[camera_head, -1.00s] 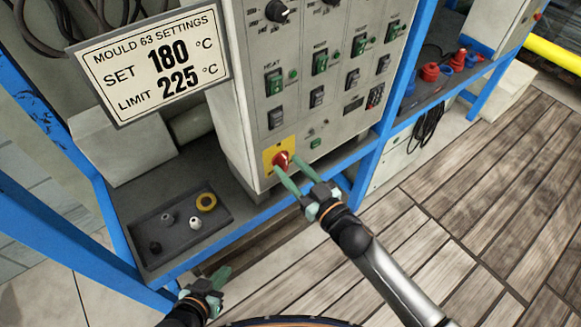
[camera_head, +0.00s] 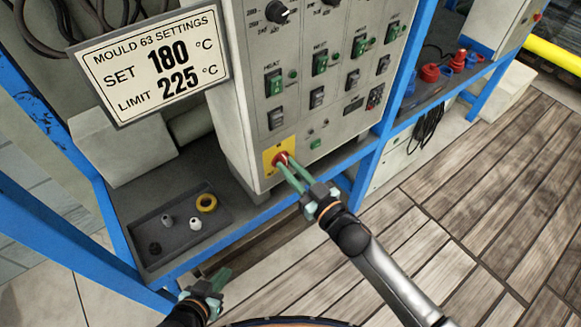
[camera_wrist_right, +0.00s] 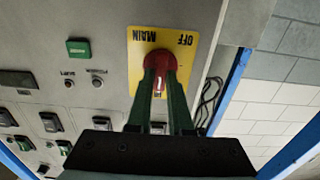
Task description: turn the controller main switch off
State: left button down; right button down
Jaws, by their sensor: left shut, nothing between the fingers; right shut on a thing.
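The controller main switch is a red rotary knob (camera_head: 280,160) on a yellow plate (camera_head: 270,151) at the lower left of the grey panel. In the right wrist view the red knob (camera_wrist_right: 158,66) sits on the yellow plate (camera_wrist_right: 183,58), which reads MAIN and OFF upside down. My right gripper (camera_head: 287,164) is shut on the knob; its green fingers (camera_wrist_right: 160,82) cover part of it and its pointer is hard to read. My left gripper (camera_head: 220,283) is shut and empty, low at the front, away from the panel.
The controller cabinet (camera_head: 237,118) carries several green and black switches. A sign (camera_head: 150,62) reads MOULD 63 SETTINGS, SET 180, LIMIT 225. A dark tray (camera_head: 160,255) with small parts lies on the shelf. A blue post (camera_head: 384,130) stands right of the cabinet.

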dwell(0.4)
jog(key=n, duration=0.4)
jog(key=shift+s, duration=0.1)
pick_arm(q)
jog(key=shift+w+d+f+b, duration=0.35)
jog(key=shift+d+b, duration=0.15)
jog(key=shift+b, duration=0.35)
pick_arm(e)
jog(key=shift+s+a+f+n, duration=0.1)
jog(key=shift+n, duration=2.2)
jog(key=shift+w+a+f+n, duration=0.1)
jog(key=shift+f+n, duration=0.05)
jog(key=shift+n, duration=2.15)
jog(key=shift+s+f+n, duration=0.1)
jog(key=shift+n, duration=2.2)
pick_arm(q)
jog(key=shift+f, duration=0.1)
pick_arm(e)
jog(key=c, duration=0.8)
grip_release()
jog(key=shift+r, duration=0.1)
